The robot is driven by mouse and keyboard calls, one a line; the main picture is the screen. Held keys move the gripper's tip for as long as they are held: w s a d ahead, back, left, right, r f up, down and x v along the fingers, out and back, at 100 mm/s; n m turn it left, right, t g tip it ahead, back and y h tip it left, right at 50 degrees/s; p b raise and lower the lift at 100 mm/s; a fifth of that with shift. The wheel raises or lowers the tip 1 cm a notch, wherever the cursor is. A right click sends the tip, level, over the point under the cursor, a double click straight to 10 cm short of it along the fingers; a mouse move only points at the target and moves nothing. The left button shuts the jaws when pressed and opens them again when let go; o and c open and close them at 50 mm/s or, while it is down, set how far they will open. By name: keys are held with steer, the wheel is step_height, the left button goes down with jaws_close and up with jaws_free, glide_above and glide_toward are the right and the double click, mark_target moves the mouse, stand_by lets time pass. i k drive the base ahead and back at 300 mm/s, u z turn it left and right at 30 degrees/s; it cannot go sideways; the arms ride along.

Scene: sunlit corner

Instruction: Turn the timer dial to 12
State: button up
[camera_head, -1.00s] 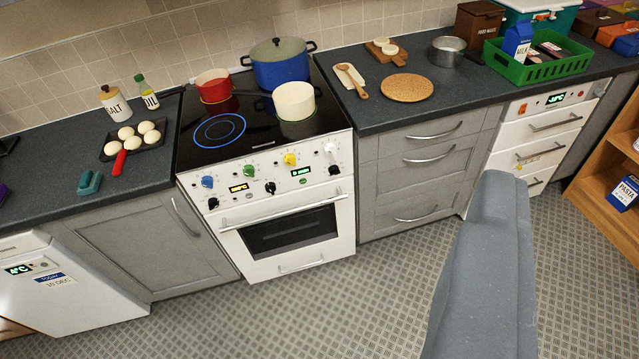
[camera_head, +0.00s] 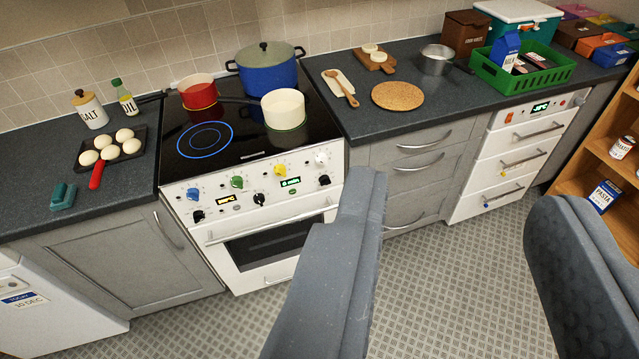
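The white cooker (camera_head: 262,215) stands left of centre. Its front panel has blue, green, yellow and white knobs above several black dials. A green-lit display (camera_head: 290,184), which seems to read in minutes, sits near the panel's right end. A black dial (camera_head: 324,180) is just right of it, and another black dial (camera_head: 260,199) is to its lower left. I cannot tell which is the timer dial or read its marks. My gripper (camera_head: 455,190) is open and empty, with its two grey fingers wide apart. The left finger's tip shows just right of the panel, covering part of the cooker's right side.
A blue pot (camera_head: 268,72), red pan (camera_head: 198,92) and cream pan (camera_head: 283,108) stand on the hob. Grey drawers (camera_head: 415,160) and a white drawer unit (camera_head: 515,160) are to the right. A wooden shelf (camera_head: 600,160) stands far right. The floor in front is clear.

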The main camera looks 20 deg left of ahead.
mark_target(323, 180)
steer(key=i, duration=0.9)
steer(key=z, duration=0.05)
